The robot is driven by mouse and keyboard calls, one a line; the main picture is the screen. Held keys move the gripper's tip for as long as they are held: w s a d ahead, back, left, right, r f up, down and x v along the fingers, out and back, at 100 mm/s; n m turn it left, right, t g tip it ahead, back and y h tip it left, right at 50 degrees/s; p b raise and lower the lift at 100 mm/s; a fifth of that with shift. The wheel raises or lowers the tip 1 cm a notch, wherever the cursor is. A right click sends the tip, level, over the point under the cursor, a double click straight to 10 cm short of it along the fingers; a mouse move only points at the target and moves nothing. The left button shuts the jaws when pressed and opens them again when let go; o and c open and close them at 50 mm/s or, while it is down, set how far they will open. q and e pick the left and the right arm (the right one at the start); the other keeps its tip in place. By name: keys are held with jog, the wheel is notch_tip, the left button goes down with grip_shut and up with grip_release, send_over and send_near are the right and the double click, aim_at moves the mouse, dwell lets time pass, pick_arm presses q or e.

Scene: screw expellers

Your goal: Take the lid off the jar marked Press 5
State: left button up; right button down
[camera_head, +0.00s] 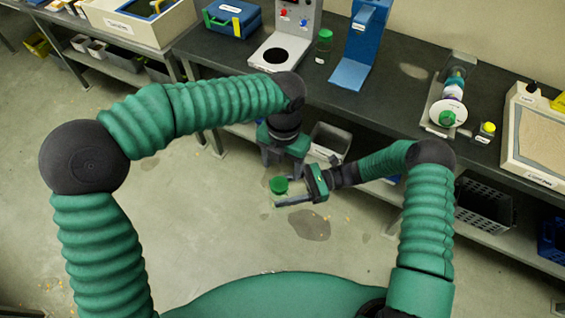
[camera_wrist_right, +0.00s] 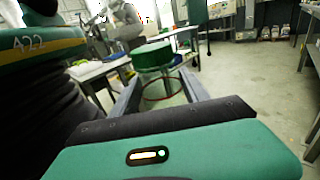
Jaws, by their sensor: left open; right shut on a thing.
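A clear jar with a green lid (camera_head: 279,185) is held between the fingers of my right gripper (camera_head: 290,200), out over the floor in front of the bench. In the right wrist view the green lid (camera_wrist_right: 152,54) sits on top of the clear jar body (camera_wrist_right: 160,88), with the fingers on either side of the body. No marking on this jar can be read. My left gripper (camera_head: 284,158) is open and empty, just above and beside the lid, apart from it. A second clear jar with a green lid (camera_head: 323,46) stands upright on the bench; its label is too small to read.
The dark bench (camera_head: 400,105) runs along the back. It carries a control panel unit (camera_head: 285,45), a blue stand (camera_head: 360,45), a press assembly (camera_head: 448,105), a blue case (camera_head: 232,18) and a tray of grain (camera_head: 540,140). Bins sit on the shelf below. The floor around my grippers is open.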

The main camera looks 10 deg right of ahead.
aim_at(282, 183)
pick_arm(q)
notch_tip(282, 183, down, 8)
jog(key=shift+r, duration=0.1)
jog(key=shift+c, duration=0.4)
